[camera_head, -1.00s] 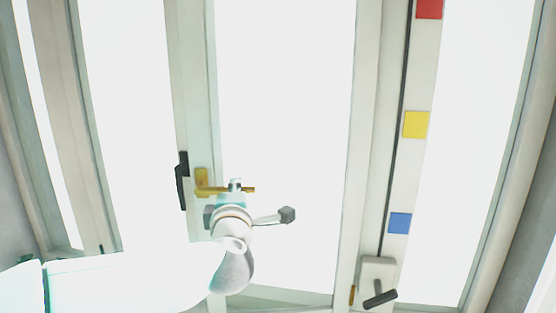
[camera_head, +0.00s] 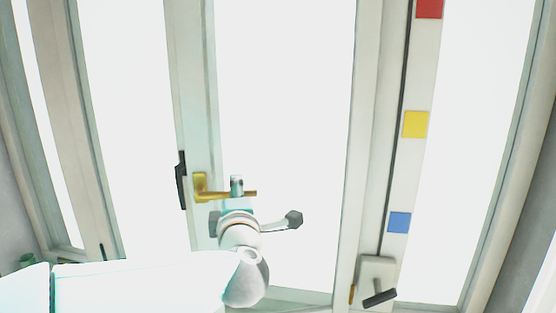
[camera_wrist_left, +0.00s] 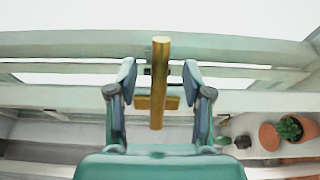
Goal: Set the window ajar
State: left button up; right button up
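The window sash (camera_head: 205,110) carries a brass handle (camera_head: 200,187) on its left stile, with its lever pointing right in the head view. My left gripper (camera_head: 237,192) is at the lever's outer part. In the left wrist view the brass lever (camera_wrist_left: 158,85) stands between the two fingers of the gripper (camera_wrist_left: 158,78), with a gap on each side. The gripper is open. Its lower finger is hidden behind my wrist in the head view. My right gripper is in neither view.
A black handle (camera_head: 181,180) is on the neighbouring frame just left of the brass one. A dark lever (camera_head: 380,298) sits on a grey plate at lower right. In the left wrist view, potted plants (camera_wrist_left: 290,130) stand at lower right.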

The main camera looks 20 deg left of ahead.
pick_arm(q)
jog(key=v, duration=0.8)
jog(key=shift+b, duration=0.35)
dwell(0.4)
dwell(0.4)
